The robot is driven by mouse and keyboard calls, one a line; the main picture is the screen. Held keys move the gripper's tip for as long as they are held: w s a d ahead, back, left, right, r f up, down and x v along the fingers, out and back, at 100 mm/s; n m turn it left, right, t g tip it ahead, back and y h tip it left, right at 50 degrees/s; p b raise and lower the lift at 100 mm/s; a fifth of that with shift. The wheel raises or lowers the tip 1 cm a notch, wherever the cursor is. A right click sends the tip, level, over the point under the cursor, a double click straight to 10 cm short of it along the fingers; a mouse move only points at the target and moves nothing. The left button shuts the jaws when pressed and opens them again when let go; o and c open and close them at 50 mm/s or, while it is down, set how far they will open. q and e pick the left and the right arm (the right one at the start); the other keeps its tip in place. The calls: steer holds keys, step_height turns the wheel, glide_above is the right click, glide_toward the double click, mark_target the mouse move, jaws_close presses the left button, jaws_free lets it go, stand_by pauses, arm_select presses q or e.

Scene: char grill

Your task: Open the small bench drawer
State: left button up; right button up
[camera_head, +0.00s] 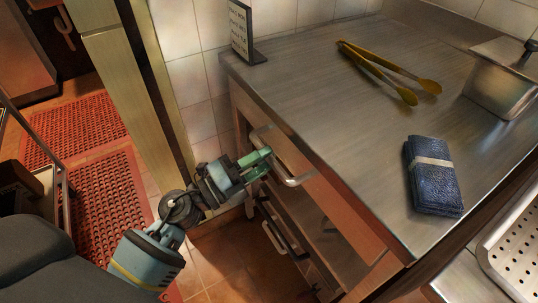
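The bench drawer (318,193) is a brown front under the steel worktop, with a curved metal bar handle (295,181). I see no clear gap between this front and the bench. My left gripper (264,162) comes in from the lower left, its green fingertips at the left part of the handle. The fingers overlap the bar in this view. I cannot tell whether they are closed on it or only beside it. My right gripper is not in view.
A second handle (272,237) shows lower on the bench. On the worktop (330,110) are yellow-tipped tongs (385,70), a folded blue cloth bundle (433,185), a steel container (500,85) and a small sign (241,32). A pale post (130,90) stands left of the bench.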

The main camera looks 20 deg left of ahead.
arm_select(q)
steer(key=shift+x, duration=0.95)
jaws_close()
